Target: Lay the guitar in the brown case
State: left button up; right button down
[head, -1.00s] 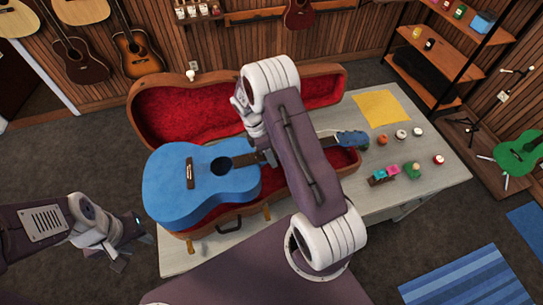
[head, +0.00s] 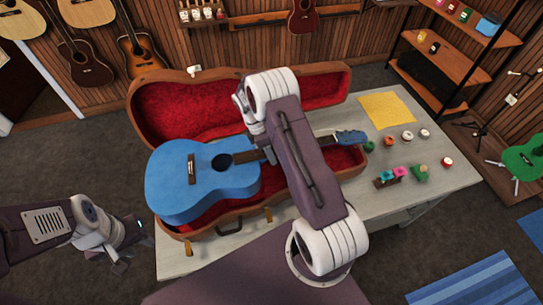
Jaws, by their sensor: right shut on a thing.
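The blue guitar (head: 205,185) is face up over the open base of the brown case (head: 262,205). Its body is over the wide left end and its headstock (head: 350,137) is at the right end. Red lining shows in front of the body; I cannot tell whether the guitar touches the bottom. My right gripper (head: 268,156) is shut on the guitar's neck, near the body, partly hidden by my arm. The case lid stands open at the back. My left gripper (head: 138,250) is empty, left of the table, with its fingers apart.
The case lies on a pale table (head: 405,180). To its right are a yellow cloth (head: 386,108), several small jars and a small block with coloured items (head: 391,176). Shelves stand at the back right, with a green guitar (head: 523,158) on a stand at far right.

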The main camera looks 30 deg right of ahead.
jog(key=shift+w+d+f+b, duration=0.1)
jog(key=shift+w+f+b, duration=0.05)
jog(key=shift+f+b, duration=0.3)
jog(key=shift+w+f, duration=0.15)
jog(key=shift+f, duration=0.25)
jog(key=w+f+b, duration=0.2)
jog(key=shift+d+f+b, duration=0.15)
jog(key=shift+d+b, duration=0.1)
jog(key=shift+b, duration=0.1)
jog(key=shift+w, duration=0.1)
